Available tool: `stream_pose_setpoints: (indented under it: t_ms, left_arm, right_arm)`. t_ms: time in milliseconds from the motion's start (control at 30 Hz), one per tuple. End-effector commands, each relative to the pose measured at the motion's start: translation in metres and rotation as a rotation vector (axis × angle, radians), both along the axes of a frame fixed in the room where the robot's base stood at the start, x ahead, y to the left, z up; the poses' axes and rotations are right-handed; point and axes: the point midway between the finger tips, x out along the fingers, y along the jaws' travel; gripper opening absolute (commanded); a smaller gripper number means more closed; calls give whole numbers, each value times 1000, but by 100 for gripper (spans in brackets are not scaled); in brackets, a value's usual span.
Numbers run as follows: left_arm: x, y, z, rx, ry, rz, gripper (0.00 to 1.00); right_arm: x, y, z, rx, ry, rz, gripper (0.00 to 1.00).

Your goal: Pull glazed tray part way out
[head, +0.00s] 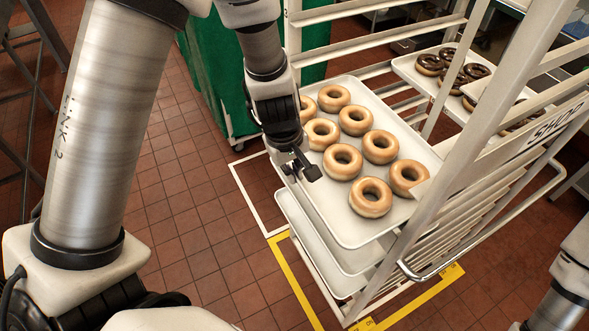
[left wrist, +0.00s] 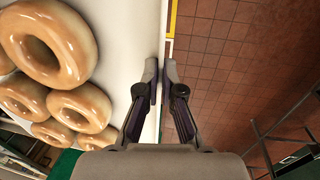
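The glazed tray (head: 328,203) is a white tray holding several light-brown glazed ring doughnuts (head: 342,161), near the top of a white rack (head: 455,165). My left gripper (head: 305,168) is at the tray's near left edge, beside the doughnuts. In the left wrist view, the fingers (left wrist: 160,82) are almost together, one on each side of the pale tray rim, and look shut on it. The tray surface (left wrist: 122,70) and doughnuts fill the left side of that view. My right gripper is out of view; only part of my right arm shows at lower right.
More white trays (head: 296,222) sit below in the rack. A tray of chocolate doughnuts (head: 409,68) is behind to the right. A green bin (head: 213,75) stands behind my left arm. Yellow floor tape (head: 292,276) runs by the rack. The tiled floor (head: 190,215) left of it is clear.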

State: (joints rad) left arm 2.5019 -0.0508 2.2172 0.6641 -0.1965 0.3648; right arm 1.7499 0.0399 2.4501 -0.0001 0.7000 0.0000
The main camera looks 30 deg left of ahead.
Motion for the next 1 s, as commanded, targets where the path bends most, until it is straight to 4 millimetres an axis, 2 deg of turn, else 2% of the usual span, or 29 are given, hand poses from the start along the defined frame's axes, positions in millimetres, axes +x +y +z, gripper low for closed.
stream_pose_setpoints:
  t_ms: [400,433,500,833,1000]
  left_arm:
    - [1,1,0,-1,0,-1,0]
    - [1,1,0,-1,0,-1,15]
    - [1,1,0,-1,0,-1,35]
    - [1,1,2,-1,-3,-2,35]
    - [0,2,23,-4,-6,-3,35]
  right_arm:
    - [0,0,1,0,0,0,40]
    - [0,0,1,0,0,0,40]
    - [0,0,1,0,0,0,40]
    - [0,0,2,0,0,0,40]
    - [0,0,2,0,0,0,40]
